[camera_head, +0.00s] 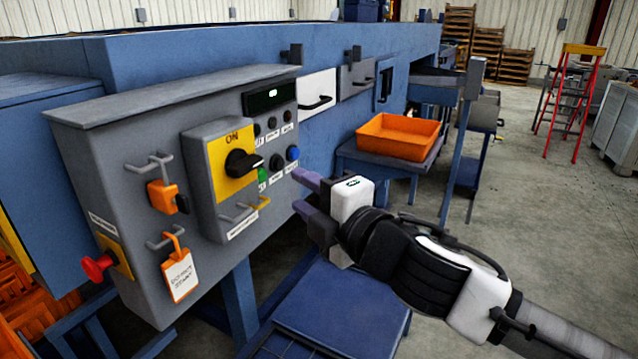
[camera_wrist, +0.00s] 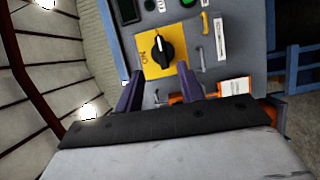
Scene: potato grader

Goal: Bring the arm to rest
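My gripper (camera_head: 297,191) is open and empty, its two purple fingers apart, in front of the right edge of the grey control box (camera_head: 120,128). In the wrist view the gripper (camera_wrist: 160,70) faces the box's yellow switch plate. The black rotary knob (camera_head: 242,163) on that plate lies beyond the fingertips, and no contact shows. The knob (camera_wrist: 163,48) has its white mark pointing sideways, away from the ON label above it in the head view. My arm reaches in from the lower right.
An orange padlock (camera_head: 162,196) and a white tag (camera_head: 180,275) hang on hooks on the box. A red button (camera_head: 97,267) sits at its left side. An orange tray (camera_head: 398,135) stands on a blue table behind my gripper. The concrete floor at right is open before a ladder (camera_head: 572,100).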

